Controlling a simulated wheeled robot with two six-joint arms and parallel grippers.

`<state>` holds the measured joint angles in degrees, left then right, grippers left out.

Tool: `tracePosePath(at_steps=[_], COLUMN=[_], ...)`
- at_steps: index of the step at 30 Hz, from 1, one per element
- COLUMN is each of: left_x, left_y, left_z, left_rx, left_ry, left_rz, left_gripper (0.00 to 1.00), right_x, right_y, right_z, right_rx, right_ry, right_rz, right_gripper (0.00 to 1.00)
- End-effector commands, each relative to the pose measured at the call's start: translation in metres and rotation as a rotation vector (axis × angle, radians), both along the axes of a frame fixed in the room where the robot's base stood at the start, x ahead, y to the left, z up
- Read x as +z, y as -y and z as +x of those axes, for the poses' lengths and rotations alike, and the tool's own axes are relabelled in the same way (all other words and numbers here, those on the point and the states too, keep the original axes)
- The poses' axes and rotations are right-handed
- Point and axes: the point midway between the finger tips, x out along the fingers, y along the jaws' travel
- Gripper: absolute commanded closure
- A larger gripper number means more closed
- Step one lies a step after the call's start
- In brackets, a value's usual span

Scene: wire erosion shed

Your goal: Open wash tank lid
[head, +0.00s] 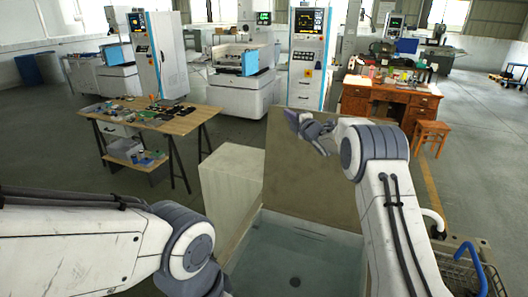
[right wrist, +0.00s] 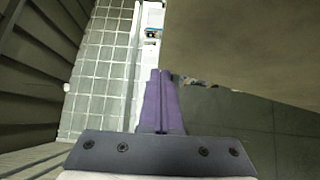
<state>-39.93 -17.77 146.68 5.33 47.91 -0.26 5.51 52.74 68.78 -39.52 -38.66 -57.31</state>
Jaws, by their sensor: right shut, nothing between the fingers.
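The wash tank (head: 292,258) stands right in front of me, with its inside and the round drain in its floor in plain view. Its flat beige lid (head: 335,165) stands upright along the tank's far edge. My right gripper (head: 290,117) is by the lid's top left corner; its purple fingers (right wrist: 161,100) are pressed together with nothing between them. In the right wrist view a broad brown surface, which looks like the lid (right wrist: 245,45), fills the upper right, beside the fingertips. My left arm comes in at the lower left, but its gripper does not show.
A pale box-like block (head: 228,185) stands left of the tank. A wooden table (head: 185,122) with tools is further left, and a wooden desk (head: 420,103) with a stool (head: 430,137) is at the right. A wire basket (head: 462,275) is at the lower right. Machines line the back.

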Motion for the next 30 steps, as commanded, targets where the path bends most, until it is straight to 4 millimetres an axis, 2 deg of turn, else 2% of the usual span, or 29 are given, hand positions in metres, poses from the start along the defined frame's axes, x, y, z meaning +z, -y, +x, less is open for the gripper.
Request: tracePosePath(at_steps=[8,11,17,24,30], left_x=[-0.005,-0.016,-0.049,-0.075,-0.089], left_y=[0.000,0.000,0.000,0.000,0.000], left_z=[0.000,0.000,0.000,0.000,0.000], left_rx=[0.001,0.002,0.007,0.007,0.005], left_ry=[0.000,0.000,-0.001,-0.001,0.000], left_rz=[0.000,0.000,0.000,0.000,0.000], left_gripper=[1.00,1.00,1.00,1.00,1.00], right_x=[-0.001,-0.001,0.000,0.009,0.015], right_y=[0.000,-0.008,-0.034,-0.013,-0.002], right_z=[-0.002,-0.007,-0.024,-0.072,-0.103], right_rx=[-0.002,0.003,0.016,0.010,0.011], right_ry=[0.000,0.003,0.003,0.002,0.003], right_rz=[0.000,0.000,-0.001,0.000,-0.001], right_gripper=[1.00,1.00,1.00,1.00,1.00])
